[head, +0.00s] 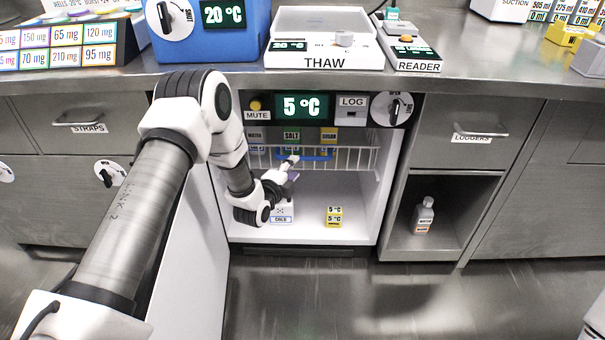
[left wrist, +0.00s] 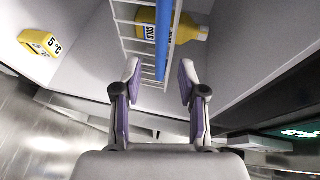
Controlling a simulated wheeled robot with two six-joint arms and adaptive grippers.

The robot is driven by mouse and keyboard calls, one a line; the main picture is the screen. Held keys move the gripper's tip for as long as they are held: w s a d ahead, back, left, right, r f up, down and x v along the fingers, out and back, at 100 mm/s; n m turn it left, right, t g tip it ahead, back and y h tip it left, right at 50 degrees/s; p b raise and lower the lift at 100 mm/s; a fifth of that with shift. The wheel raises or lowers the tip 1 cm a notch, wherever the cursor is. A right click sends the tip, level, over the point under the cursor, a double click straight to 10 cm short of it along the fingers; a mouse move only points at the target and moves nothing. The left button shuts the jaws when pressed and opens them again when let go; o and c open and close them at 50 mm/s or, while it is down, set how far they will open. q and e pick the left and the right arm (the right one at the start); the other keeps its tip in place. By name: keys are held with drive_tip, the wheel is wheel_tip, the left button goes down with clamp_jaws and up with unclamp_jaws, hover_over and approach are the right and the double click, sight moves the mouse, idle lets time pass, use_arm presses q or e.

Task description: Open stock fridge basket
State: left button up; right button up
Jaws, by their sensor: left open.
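The stock fridge (head: 355,220) stands open under the counter. Its white wire basket (head: 352,158) spans the upper part of the interior, with a blue handle bar (head: 318,157) on its front. Bottles labelled water, salt and sugar (head: 328,138) stand in or behind the basket. My left gripper (head: 291,166) is at the basket front, near the left part of the handle. In the left wrist view, its fingers (left wrist: 160,75) are spread, with the blue bar (left wrist: 164,38) between them. Whether a finger touches the bar is not clear. My right gripper is out of view.
The open fridge door (head: 190,250) stands left of the opening, below my arm. A yellow 5 °C block (head: 334,216) and a white box (head: 282,214) sit on the fridge floor. A bottle (head: 424,216) stands in the right cubby. The floor in front is clear.

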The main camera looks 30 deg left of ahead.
sight(302, 158)
use_arm(q)
drive_tip(key=w+b, duration=0.1)
drive_tip(key=w, duration=0.3)
drive_tip(key=w+f+b, duration=0.1)
drive_tip(key=w, duration=0.2)
drive_tip(key=shift+a+b, duration=0.15)
drive_tip(key=shift+b, duration=0.15)
clamp_jaws()
